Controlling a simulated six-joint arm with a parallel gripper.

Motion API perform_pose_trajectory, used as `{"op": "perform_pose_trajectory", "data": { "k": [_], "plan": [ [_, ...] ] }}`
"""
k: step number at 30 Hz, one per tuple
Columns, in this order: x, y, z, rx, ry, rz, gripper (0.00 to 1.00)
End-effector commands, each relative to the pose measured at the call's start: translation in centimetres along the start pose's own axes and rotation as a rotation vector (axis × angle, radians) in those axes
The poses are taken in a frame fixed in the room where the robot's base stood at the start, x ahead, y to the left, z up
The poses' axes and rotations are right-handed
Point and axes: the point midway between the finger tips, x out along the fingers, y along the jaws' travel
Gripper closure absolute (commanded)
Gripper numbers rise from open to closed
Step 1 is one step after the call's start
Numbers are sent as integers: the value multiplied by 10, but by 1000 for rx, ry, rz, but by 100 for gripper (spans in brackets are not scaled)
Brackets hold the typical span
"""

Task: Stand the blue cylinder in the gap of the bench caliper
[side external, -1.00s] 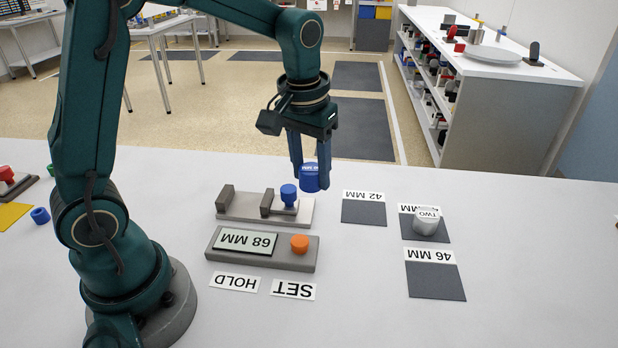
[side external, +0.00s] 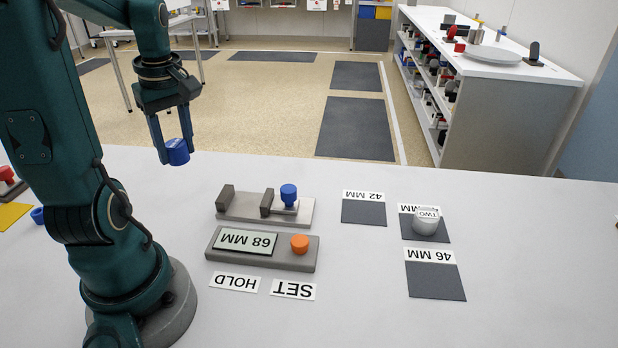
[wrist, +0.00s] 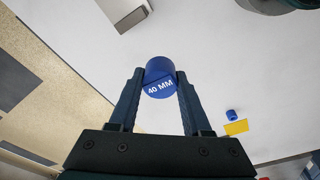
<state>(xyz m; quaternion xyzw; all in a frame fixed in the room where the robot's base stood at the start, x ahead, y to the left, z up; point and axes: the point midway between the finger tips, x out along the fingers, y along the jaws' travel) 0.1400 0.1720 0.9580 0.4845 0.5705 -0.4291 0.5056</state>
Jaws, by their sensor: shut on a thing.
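The blue cylinder (side external: 177,152) is held between the fingertips of my gripper (side external: 171,138), in the air over the back edge of the table at the left. In the wrist view the cylinder (wrist: 160,78) shows the label "40 MM", with a finger of my gripper (wrist: 158,92) on each side. The bench caliper (side external: 240,208) lies on the table to the right of my gripper and lower. It has two upright grey jaws with an empty gap between them, and a blue knob (side external: 289,194) on its right part.
A display box (side external: 262,262) reads "68 MM" and has an orange button (side external: 299,243). Dark pads lie at the right, marked 42 MM (side external: 363,211) and 46 MM (side external: 435,280). Labels HOLD (side external: 234,283) and SET (side external: 293,290) lie in front.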

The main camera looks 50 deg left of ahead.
Motion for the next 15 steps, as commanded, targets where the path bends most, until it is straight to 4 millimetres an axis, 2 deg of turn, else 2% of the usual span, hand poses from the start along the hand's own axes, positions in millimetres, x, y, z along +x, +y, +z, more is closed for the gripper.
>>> {"op": "perform_pose_trajectory", "data": {
  "k": [2,5,15],
  "plan": [
    [0,-2,-3,-20,0,-2,100],
    [5,4,3,-23,-3,-6,100],
    [40,52,53,-13,-3,-8,100]
  ]
}}
